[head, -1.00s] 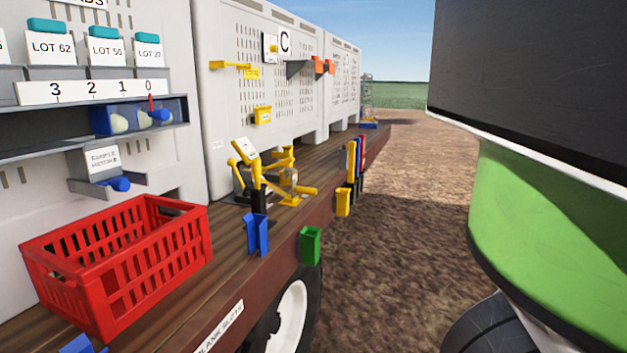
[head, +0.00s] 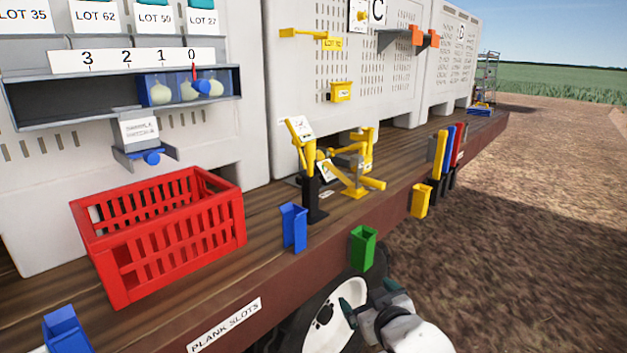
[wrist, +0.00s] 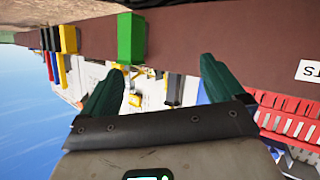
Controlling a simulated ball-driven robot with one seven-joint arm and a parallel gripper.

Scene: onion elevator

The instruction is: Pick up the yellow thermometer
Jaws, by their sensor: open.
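An upright yellow stick (head: 440,155), which looks like the yellow thermometer, stands in a dark holder on the edge of the wagon deck, beside a blue and a red stick. It also shows at the left of the upside-down wrist view (wrist: 60,72). My gripper (head: 366,293) is low in front of the deck edge, below the green bin and to the left of the yellow stick, well apart from it. In the wrist view its dark green fingers (wrist: 160,72) are spread with nothing between them.
A green bin (head: 363,247), a yellow bin (head: 420,201) and a blue bin (head: 294,228) hang along the deck edge. A yellow-and-black device (head: 308,170) and a red crate (head: 120,265) stand on the deck. A wheel (head: 325,320) is under it. Open dirt lies right.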

